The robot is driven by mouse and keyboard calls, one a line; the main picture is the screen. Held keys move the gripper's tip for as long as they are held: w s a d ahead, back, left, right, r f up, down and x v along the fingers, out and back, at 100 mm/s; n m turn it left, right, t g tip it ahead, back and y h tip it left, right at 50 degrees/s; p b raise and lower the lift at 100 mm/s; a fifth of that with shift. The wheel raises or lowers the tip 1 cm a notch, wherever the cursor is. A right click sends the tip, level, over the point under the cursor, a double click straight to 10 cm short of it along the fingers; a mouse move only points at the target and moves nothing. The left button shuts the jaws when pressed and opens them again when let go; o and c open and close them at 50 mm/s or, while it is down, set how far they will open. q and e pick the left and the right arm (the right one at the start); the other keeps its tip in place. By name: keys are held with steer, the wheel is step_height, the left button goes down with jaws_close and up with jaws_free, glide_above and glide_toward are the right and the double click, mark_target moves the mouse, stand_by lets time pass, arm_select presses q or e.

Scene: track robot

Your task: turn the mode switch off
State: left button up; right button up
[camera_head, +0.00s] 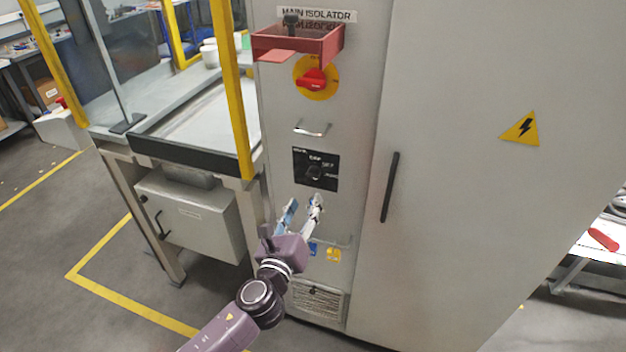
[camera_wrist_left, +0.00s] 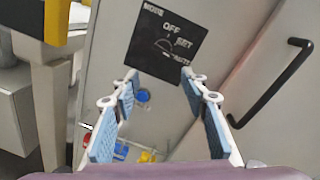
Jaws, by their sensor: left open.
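The mode switch is on a black plate (camera_head: 316,169) on the front of the grey cabinet, below a small metal handle. In the left wrist view the plate (camera_wrist_left: 166,42) shows the words MODE, OFF, SET and AUTO around a dark knob (camera_wrist_left: 164,46). Which mark the knob points to is hard to tell. My left gripper (camera_head: 303,203) is open and empty, just below the plate and apart from it. In the left wrist view its two blue-padded fingers (camera_wrist_left: 163,87) point up toward the plate's lower edge. My right gripper is not in view.
A red isolator knob (camera_head: 312,79) on a yellow disc sits higher on the cabinet, under a red tray (camera_head: 298,42). A long black door handle (camera_head: 390,187) stands to the right. A yellow post (camera_head: 232,95) and a grey bench stand to the left.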

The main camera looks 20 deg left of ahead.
mark_target(312, 178)
arm_select(q)
steer(key=shift+m, duration=0.3)
steer(key=w, duration=0.2)
steer(key=w+r, duration=0.1)
steer(key=w, duration=0.1)
steer(key=w+p, duration=0.1)
steer(key=w, duration=0.2)
steer(key=shift+a+r, duration=0.25)
steer(key=shift+r, duration=0.15)
steer(key=shift+w, duration=0.5)
steer(key=shift+f, duration=0.1)
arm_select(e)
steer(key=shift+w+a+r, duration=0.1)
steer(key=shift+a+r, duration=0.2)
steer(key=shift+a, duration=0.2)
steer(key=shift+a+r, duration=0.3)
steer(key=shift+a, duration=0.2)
arm_select(q)
steer(key=c, duration=0.5)
jaws_close()
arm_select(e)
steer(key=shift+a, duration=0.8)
